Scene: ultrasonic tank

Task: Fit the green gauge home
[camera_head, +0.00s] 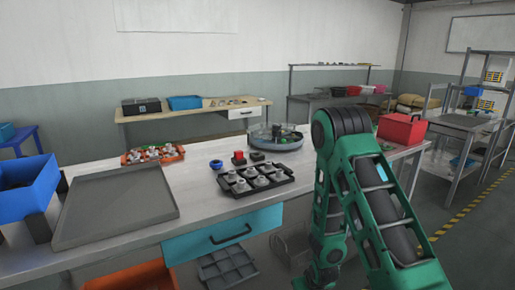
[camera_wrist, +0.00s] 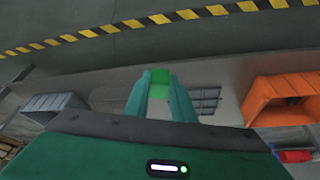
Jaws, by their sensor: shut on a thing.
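The green gauge (camera_wrist: 160,76) shows in the wrist view as a small bright green block between the two teal fingers. My gripper (camera_wrist: 160,84) is shut on it, with floor behind it. The gripper and gauge cannot be made out in the head view, where my green arm reaches down at the table's front edge. A round grey tank (camera_head: 262,143) stands on the table, with small items in it, one of them green. Which place fits the gauge cannot be told.
On the table (camera_head: 205,195) are a black tray (camera_head: 284,184) of grey parts, an orange tray (camera_head: 130,158), a blue ring (camera_head: 216,164), a red block (camera_head: 239,158), a red box (camera_head: 401,129) and an empty grey tray (camera_head: 117,205). An orange bin (camera_wrist: 285,98) shows in the wrist view.

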